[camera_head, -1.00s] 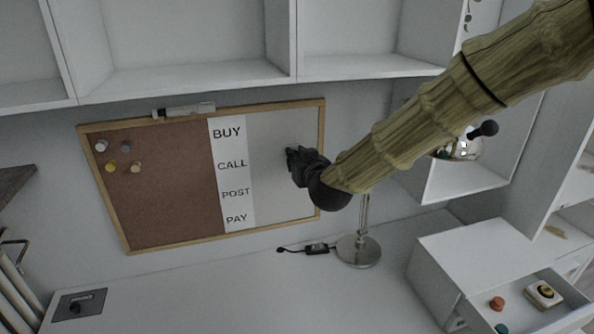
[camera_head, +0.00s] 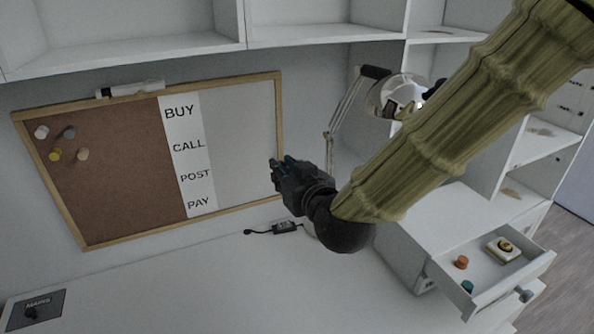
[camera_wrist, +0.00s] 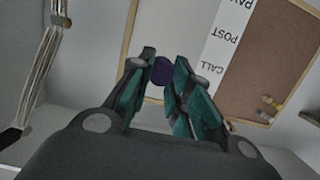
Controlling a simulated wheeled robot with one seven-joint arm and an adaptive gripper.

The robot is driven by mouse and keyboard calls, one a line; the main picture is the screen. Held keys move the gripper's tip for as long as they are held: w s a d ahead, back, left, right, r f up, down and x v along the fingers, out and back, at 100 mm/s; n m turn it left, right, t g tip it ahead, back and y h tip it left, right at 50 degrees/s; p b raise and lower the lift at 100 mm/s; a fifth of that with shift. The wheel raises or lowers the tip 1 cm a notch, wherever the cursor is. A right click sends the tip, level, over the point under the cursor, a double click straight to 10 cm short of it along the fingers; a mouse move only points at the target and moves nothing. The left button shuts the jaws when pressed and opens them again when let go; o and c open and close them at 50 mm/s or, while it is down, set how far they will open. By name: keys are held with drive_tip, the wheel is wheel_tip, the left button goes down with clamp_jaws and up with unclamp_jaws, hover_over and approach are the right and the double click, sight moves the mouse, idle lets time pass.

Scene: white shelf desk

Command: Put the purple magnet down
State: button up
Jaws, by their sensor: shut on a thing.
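The purple magnet (camera_wrist: 162,71) shows in the wrist view as a dark round disc between my fingertips. My gripper (camera_wrist: 165,75) is shut on it. In the head view my gripper (camera_head: 276,172) is in front of the lower right part of the framed board, and the magnet cannot be made out there. The board has a cork half (camera_head: 105,165) and a whitish half (camera_head: 240,140), with a paper strip (camera_head: 185,150) reading BUY, CALL, POST, PAY between them.
A drawer (camera_head: 480,300) stands open at the lower right, with an orange round piece (camera_head: 461,262), a teal one (camera_head: 467,286) and a yellow-white block (camera_head: 503,249). A desk lamp (camera_head: 395,97) stands behind my arm. The desk front (camera_head: 200,295) is mostly clear.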

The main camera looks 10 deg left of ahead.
sight(489, 270)
drive_tip(key=shift+s+d, duration=0.15)
drive_tip(key=shift+s, duration=0.05)
drive_tip(key=shift+w+d+f, duration=0.1)
drive_tip(key=shift+w+d, duration=0.15)
drive_tip(key=w+d+f+n+g+p, duration=0.35)
drive_tip(key=w+d+f+g, duration=0.25)
drive_tip(key=d, duration=0.3)
drive_tip(key=d+f+n+g+h+p, duration=0.2)
drive_tip(key=d+n, duration=0.1)
drive_tip(key=d, duration=0.5)
drive_tip(key=d+f+n+g+h+p, duration=0.2)
drive_tip(key=d+n+h, duration=0.1)
drive_tip(key=d, duration=0.5)
drive_tip(key=w+d+f+n+g+h+p, duration=0.1)
drive_tip(key=d+f+n+g+h+p, duration=0.1)
drive_tip(key=d, duration=0.6)
drive_tip(key=shift+d+f+n+g, duration=0.25)
drive_tip(key=shift+f+n+g, duration=0.35)
drive_tip(key=shift+n, duration=0.35)
drive_tip(key=s+d+n+t+h+p, duration=0.1)
drive_tip(key=s+d+n+h+p, duration=0.25)
drive_tip(key=d, duration=1.35)
drive_tip(key=shift+n+t, duration=0.3)
drive_tip(key=shift+n, duration=0.05)
drive_tip(key=shift+s+f+p, duration=0.2)
drive_tip(key=shift+f+p, duration=0.2)
drive_tip(key=shift+f, duration=2.1)
drive_tip(key=shift+s+f+p, duration=0.2)
drive_tip(key=shift+f+p, duration=0.2)
drive_tip(key=shift+f, duration=2.1)
